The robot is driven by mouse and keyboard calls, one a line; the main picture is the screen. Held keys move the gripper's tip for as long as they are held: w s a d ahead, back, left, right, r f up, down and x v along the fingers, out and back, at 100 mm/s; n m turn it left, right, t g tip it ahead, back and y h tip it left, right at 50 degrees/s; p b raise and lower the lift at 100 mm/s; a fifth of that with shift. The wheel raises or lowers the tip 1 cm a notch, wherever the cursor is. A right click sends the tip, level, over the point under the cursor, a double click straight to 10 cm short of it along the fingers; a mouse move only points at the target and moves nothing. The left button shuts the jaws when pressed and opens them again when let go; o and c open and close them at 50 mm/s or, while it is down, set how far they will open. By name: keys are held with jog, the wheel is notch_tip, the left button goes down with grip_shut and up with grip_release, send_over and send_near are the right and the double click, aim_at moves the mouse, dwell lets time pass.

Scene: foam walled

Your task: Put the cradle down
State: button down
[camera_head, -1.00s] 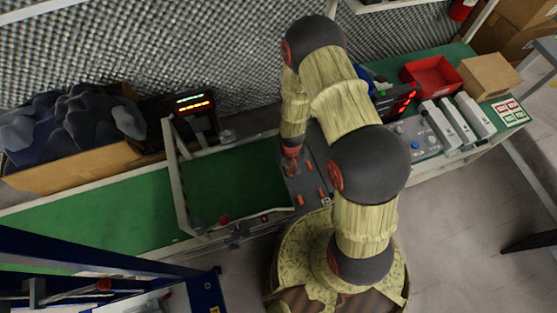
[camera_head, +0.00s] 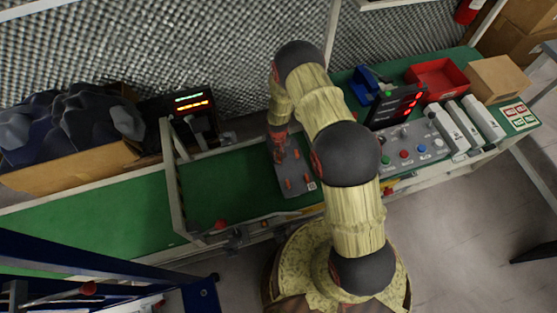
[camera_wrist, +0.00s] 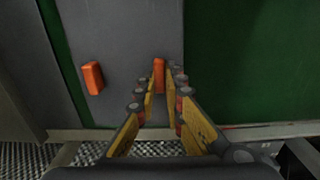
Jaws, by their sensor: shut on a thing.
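The cradle (camera_head: 295,180) is a flat grey plate with several orange pegs. In the head view it is over the green bench top (camera_head: 225,185), at the right part of the frame-like fixture's opening. My gripper (camera_head: 279,157) is at its upper left part. In the wrist view, my gripper (camera_wrist: 160,82) is shut on an orange peg of the cradle (camera_wrist: 120,40). Another orange peg (camera_wrist: 92,77) stands free to the left. I cannot tell whether the plate touches the bench or hangs just above it.
A metal frame (camera_head: 172,175) stands left of the cradle. A display with lit bars (camera_head: 192,105) is behind it. To the right are a control box (camera_head: 410,145), grey units (camera_head: 455,128) and a red bin (camera_head: 437,78). Green bench on the left is clear.

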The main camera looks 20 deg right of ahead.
jog(key=shift+f+b, duration=0.35)
jog(key=shift+f, duration=1)
jog(key=shift+f, duration=0.1)
jog(key=c, duration=1.9)
grip_release()
jog(key=shift+s, duration=0.1)
